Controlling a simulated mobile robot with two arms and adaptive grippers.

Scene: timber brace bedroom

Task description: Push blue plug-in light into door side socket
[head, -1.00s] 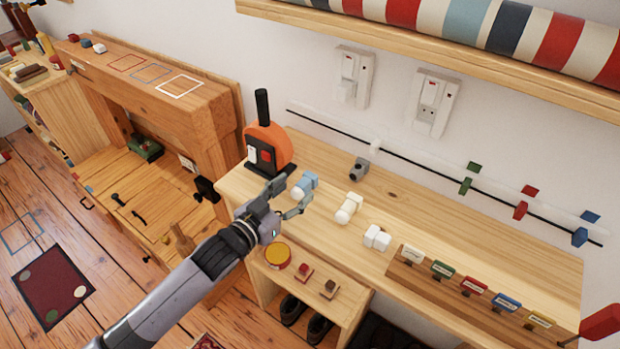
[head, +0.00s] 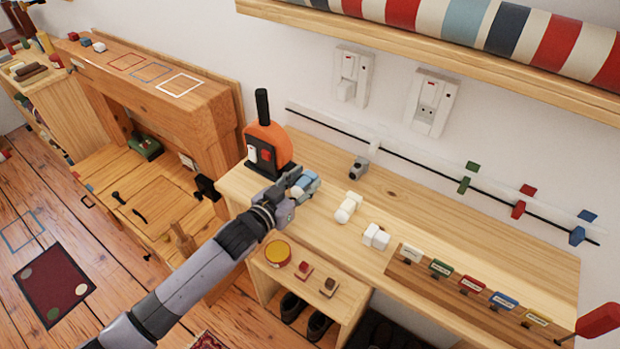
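The blue plug-in light (head: 309,184), pale blue with a white end, lies on the wooden shelf top beside the orange device. My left gripper (head: 300,186) is at the light, its fingers around it and partly hiding it. Whether the fingers are closed on it I cannot tell. Two white wall sockets are above the shelf: the left one (head: 353,68) has a white block on its lower part, and the right one (head: 432,98) shows bare holes. I cannot tell which is the door side one. My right gripper is not in view.
An orange device with a black handle (head: 266,142) stands just behind my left gripper. White plug-in lights (head: 348,208) (head: 376,236) and a grey piece (head: 359,168) lie on the shelf top (head: 440,215). A rail with coloured clips (head: 464,178) runs along the wall. A striped roll (head: 480,25) lies above.

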